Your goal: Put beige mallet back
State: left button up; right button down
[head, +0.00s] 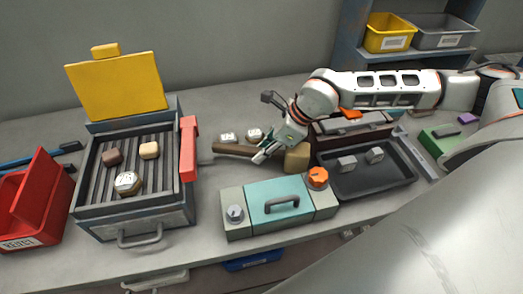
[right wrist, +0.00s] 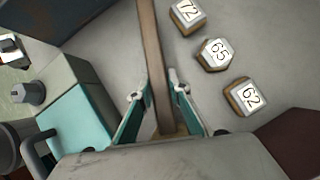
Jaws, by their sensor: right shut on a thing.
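The mallet has a brown handle (head: 232,149) and a beige block head (head: 297,158). It lies low over the grey worktop, behind the teal-lidded box. My right gripper (head: 265,153) is shut on the handle, close to the head. In the right wrist view the handle (right wrist: 152,45) runs up between the two teal fingers (right wrist: 160,92), and most of the head is hidden. I cannot tell whether the mallet touches the worktop. My left gripper is not in view.
Numbered blocks, 72 (right wrist: 187,14), 65 (right wrist: 215,54) and 62 (right wrist: 244,96), stand beside the handle. The teal-lidded box (head: 262,208) is in front. A dark tray (head: 375,190) with two grey blocks is right. An open yellow-lidded grill (head: 150,215) and red bin (head: 35,215) are left.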

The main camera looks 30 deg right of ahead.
jog(key=shift+f, duration=0.25)
jog(key=c, duration=1.8)
grip_release()
jog(key=v, duration=1.2)
